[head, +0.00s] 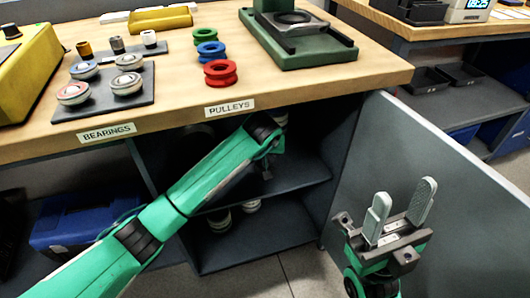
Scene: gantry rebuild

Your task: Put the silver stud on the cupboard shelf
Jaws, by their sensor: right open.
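The cupboard under the workbench stands open, and its dark shelf (302,175) shows to the right of my left arm. My right gripper (401,208) is open and empty, fingers pointing up, in front of the open cupboard door (425,160).
The bearings mat (60,112) holds several round bearings. Blue, green and red pulleys (220,73) and a green press (300,40) stand on the bench (310,82). Pale round parts (220,221) sit in the cupboard's lower compartment. A blue box (75,222) is under the bench at left.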

